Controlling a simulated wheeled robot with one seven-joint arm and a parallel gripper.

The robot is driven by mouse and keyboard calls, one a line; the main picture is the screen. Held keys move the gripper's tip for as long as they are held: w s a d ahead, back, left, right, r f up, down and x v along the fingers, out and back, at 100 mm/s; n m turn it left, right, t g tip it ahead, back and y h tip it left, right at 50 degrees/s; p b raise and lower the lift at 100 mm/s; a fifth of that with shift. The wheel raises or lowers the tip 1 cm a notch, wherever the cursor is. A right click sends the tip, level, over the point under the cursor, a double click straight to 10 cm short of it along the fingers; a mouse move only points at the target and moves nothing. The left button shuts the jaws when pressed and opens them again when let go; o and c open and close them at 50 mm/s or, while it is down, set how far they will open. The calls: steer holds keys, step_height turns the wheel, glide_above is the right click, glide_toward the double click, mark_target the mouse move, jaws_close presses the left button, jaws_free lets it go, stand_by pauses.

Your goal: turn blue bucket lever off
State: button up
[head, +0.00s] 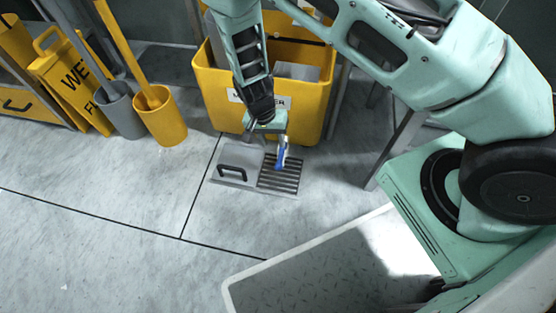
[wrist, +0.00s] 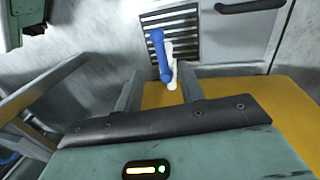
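A blue lever (head: 281,157) with a white part (wrist: 172,70) shows at my gripper's end, in front of the yellow bin and above the floor grate. In the wrist view the blue lever (wrist: 160,54) stands upright, slightly tilted. My gripper (head: 266,140) points down in front of the yellow bin (head: 214,95). In the wrist view its fingers (wrist: 159,80) are spread, and the lever's lower end shows between their tips. I see no finger touching it; exact depth is unclear.
A floor grate (head: 280,174) and a grey plate with a black handle (head: 232,170) lie below. Yellow (head: 163,120) and grey (head: 123,115) buckets with poles and a wet floor sign (head: 70,80) stand left. A white-rimmed tray (head: 330,270) is in front. The left floor is clear.

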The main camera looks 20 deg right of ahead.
mark_target(279, 159)
steer(key=f+b, duration=0.1)
steer(key=f, duration=0.2)
steer(key=d+f+b, duration=0.1)
steer(key=f, duration=0.2)
steer(key=s+f+b, duration=0.1)
steer(key=f+b, duration=0.1)
steer(key=f, duration=0.1)
steer(key=shift+d, duration=0.25)
steer(key=shift+r, duration=0.1)
jaws_close()
